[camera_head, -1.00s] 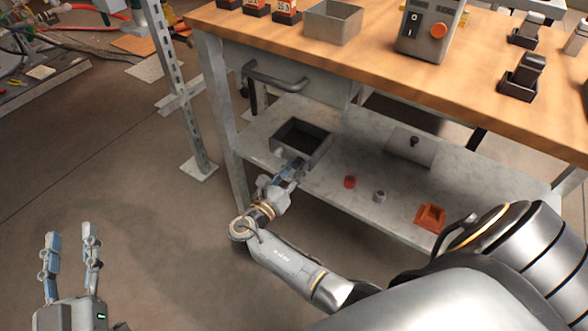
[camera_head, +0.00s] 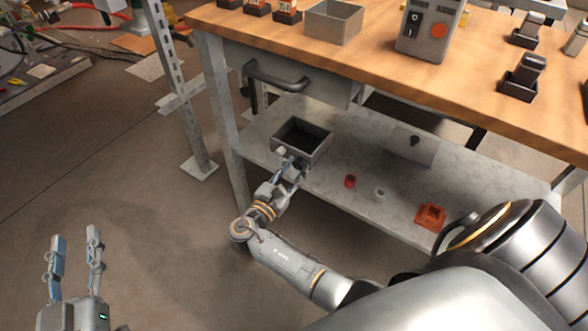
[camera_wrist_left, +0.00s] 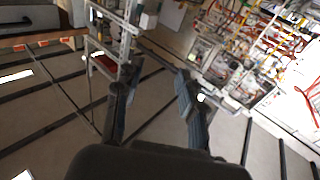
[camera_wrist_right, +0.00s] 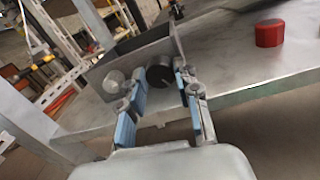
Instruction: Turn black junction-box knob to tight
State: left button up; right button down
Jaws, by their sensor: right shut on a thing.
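The grey open junction box (camera_head: 318,152) stands on the lower shelf near its left front corner. Its black knob (camera_wrist_right: 160,73) is on the box's near face, with a light grey knob (camera_wrist_right: 113,80) beside it; the light one also shows in the head view (camera_head: 281,151). My right gripper (camera_head: 293,163) is at that face. In the right wrist view its fingers (camera_wrist_right: 160,82) are on either side of the black knob, shut on it. Any mark showing the knob's tightness is not readable. My left gripper (camera_head: 76,235) is open and empty, low above the floor at the left.
A red cap (camera_head: 350,181), a small grey piece (camera_head: 380,193) and an orange block (camera_head: 430,216) lie on the shelf (camera_head: 340,205) right of the box. The wooden tabletop (camera_head: 400,70) overhangs the shelf. A table leg (camera_head: 221,110) stands left of the box.

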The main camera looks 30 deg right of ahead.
pick_arm(q)
jog(key=shift+s+d+r+t+h+b, duration=0.1)
jog(key=shift+s+r+t+h+b, duration=0.1)
jog(key=shift+r+t, duration=0.5)
jog(key=shift+s+d+r+t+h+b, duration=0.15)
jog(key=shift+r+t, duration=0.25)
jog(key=shift+r, duration=0.6)
pick_arm(e)
jog(key=shift+d+m, duration=0.1)
jog(key=shift+m, duration=1.7)
pick_arm(q)
jog(key=shift+w+a, duration=0.1)
pick_arm(e)
jog(key=c, duration=1)
grip_release()
pick_arm(q)
jog(key=shift+r, duration=0.1)
pick_arm(e)
jog(key=shift+o, duration=0.2)
